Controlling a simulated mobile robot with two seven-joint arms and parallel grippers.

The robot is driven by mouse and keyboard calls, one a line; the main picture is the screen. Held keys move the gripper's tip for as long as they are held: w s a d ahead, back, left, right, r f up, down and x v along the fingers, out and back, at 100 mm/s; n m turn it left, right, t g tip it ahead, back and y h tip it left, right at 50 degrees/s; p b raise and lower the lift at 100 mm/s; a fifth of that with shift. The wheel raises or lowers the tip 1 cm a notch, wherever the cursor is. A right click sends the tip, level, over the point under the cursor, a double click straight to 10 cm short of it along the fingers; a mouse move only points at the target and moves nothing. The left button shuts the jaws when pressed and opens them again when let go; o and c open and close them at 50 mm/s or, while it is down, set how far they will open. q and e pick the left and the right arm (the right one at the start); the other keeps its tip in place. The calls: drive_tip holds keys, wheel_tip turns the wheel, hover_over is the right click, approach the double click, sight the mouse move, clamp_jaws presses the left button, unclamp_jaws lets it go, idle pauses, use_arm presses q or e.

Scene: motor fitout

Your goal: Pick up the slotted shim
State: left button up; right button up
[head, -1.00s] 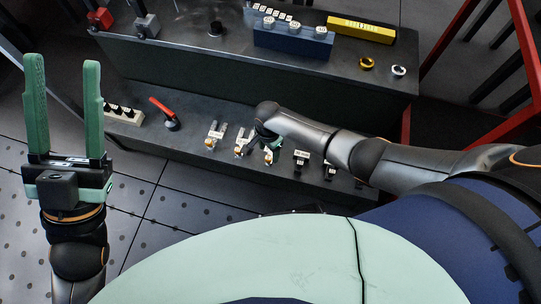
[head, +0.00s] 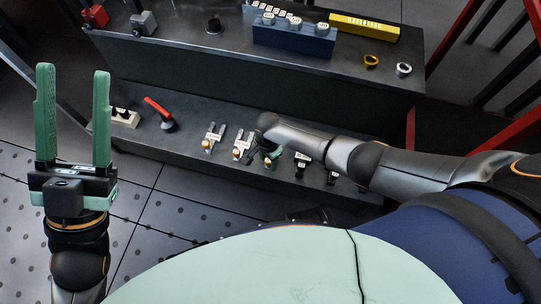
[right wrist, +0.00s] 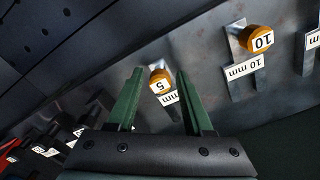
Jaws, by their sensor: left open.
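Slotted shims, forked metal plates with orange knobs, lie on the lower dark shelf. In the head view one is at the left (head: 213,138) and another (head: 242,146) is right of it. In the right wrist view a shim labelled 5 (right wrist: 160,82) shows between the fingertips of my right gripper (right wrist: 160,98), which is open and empty. A larger shim labelled 10 mm (right wrist: 242,62) lies to its right. My left gripper (head: 73,120) is open and empty, raised at the left.
A red-handled part (head: 160,115) and a pale block with black pieces (head: 125,117) stand left on the lower shelf. The upper shelf holds a blue block (head: 293,37), a yellow block (head: 365,28) and rings (head: 371,61).

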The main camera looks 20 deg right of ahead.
clamp_jaws()
idle(0.6)
